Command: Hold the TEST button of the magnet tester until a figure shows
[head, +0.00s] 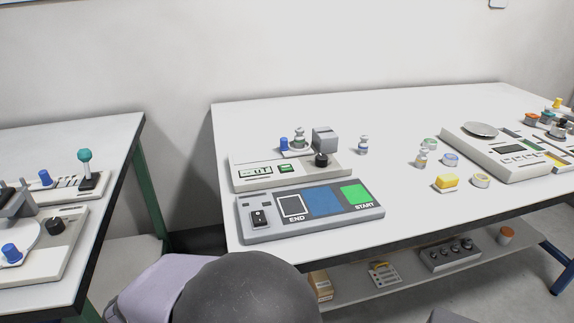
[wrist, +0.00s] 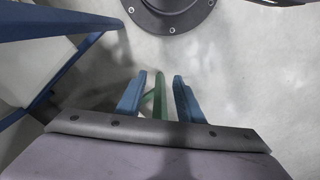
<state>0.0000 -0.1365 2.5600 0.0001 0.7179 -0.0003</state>
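No TEST label can be read, so I cannot tell for sure which device is the magnet tester. A pale device (head: 245,182) on the main table has a small display (head: 258,171), a small green button (head: 286,168), a black knob (head: 321,160) and a grey block (head: 325,140). The display's figures are too small to read. My gripper (wrist: 159,95) shows only in the wrist view, low over the floor. Its two blue fingers are apart. A green bar shows between them, seemingly in the background. No device shows in the wrist view.
A panel (head: 330,222) with END and START pads lies in front of the pale device. A left table (head: 100,140) holds other devices. A shelf (head: 350,288) sits below the main table.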

